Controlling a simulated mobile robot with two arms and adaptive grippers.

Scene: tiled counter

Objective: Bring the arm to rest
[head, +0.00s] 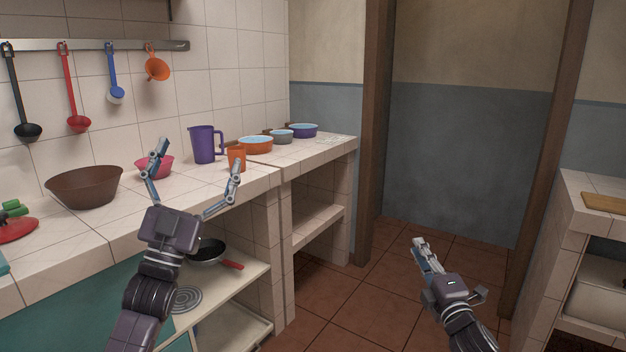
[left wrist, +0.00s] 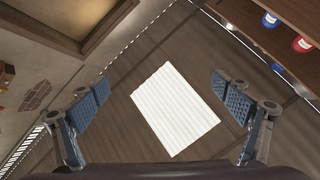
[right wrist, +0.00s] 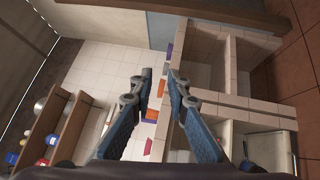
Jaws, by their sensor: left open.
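My left gripper (head: 200,155) is raised over the front of the tiled counter (head: 262,181). Its two fingers are spread wide with nothing between them. The left wrist view shows the spread fingers (left wrist: 160,88) against the ceiling and a bright white panel (left wrist: 175,108). My right gripper (head: 424,245) is over the open tiled floor, right of the counter and clear of it. In the right wrist view its fingertips (right wrist: 159,72) are close together with a narrow empty gap between them. Neither gripper holds anything.
On the counter are a brown bowl (head: 85,187), pink bowl (head: 155,169), purple jug (head: 204,145), orange cup (head: 237,153) and several pots at the back. A pan (head: 207,254) sits on the shelf below. Another counter (head: 580,190) stands at the right. The floor (head: 375,290) is free.

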